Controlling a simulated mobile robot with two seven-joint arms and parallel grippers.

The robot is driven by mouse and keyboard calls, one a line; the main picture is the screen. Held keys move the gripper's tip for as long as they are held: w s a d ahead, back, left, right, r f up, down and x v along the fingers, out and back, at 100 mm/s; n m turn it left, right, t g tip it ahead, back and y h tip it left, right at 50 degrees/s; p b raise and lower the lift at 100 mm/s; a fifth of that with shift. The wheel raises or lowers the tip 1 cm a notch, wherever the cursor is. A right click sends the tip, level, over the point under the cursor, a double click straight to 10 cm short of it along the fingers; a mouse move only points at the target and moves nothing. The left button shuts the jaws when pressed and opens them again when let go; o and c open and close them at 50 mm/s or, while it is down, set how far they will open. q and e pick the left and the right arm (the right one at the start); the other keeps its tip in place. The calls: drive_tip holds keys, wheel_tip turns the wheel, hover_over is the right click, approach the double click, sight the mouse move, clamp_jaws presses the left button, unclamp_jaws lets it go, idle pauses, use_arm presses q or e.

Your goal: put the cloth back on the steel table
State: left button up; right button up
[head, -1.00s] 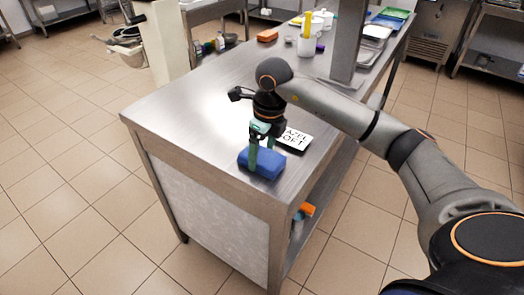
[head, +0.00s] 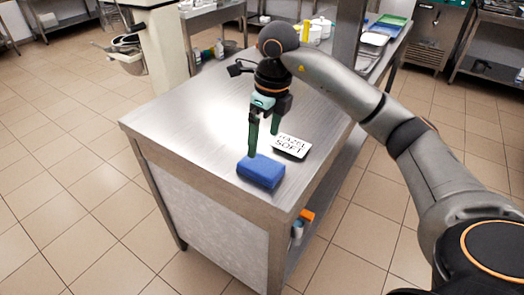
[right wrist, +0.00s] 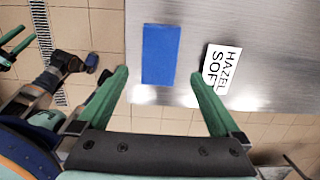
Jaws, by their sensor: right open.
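The blue folded cloth (head: 261,171) lies flat on the steel table (head: 190,115), close to its near corner. It also shows in the right wrist view (right wrist: 160,54), apart from both fingers. My right gripper (head: 263,144) is open and empty, its fingers pointing down just above and behind the cloth. In the right wrist view the open fingers (right wrist: 160,96) stand wide apart, with the cloth ahead between them. My left gripper (right wrist: 12,48) seems to show only in part at the left edge of the right wrist view.
A white card reading "HAZEL SOFT" (head: 292,146) lies beside the cloth, close to a right finger. A steel post (head: 347,40) and white containers (head: 320,28) stand farther back. An orange item (head: 306,215) is on the lower shelf. The table's left part is clear.

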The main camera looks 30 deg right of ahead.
drive_tip(key=s+a+m+t+y, duration=0.2)
drive_tip(key=s+a+m+y, duration=0.15)
drive_tip(key=a+y, duration=0.8)
drive_tip(key=s+a+m+t+y, duration=0.15)
drive_tip(key=a+m+y, duration=0.25)
drive_tip(key=a+y, duration=0.75)
drive_tip(key=w+d+f+m+t+h, duration=0.1)
drive_tip(key=d+f+m+t+h, duration=0.1)
drive_tip(key=f+m+t+h, duration=0.7)
drive_tip(key=w+d+f+m+t+h, duration=0.2)
drive_tip(key=d+f+m+t+h, duration=0.3)
drive_tip(key=m, duration=0.8)
drive_tip(key=s+d+f+m+g+h, duration=0.2)
drive_tip(key=s+f+m+g+h, duration=0.5)
drive_tip(key=s+f, duration=0.9)
wheel_tip(320, 180, down, 4)
drive_tip(key=m+g, duration=0.2)
drive_tip(key=shift+s+d+g, duration=0.35)
drive_tip(key=shift+d, duration=0.05)
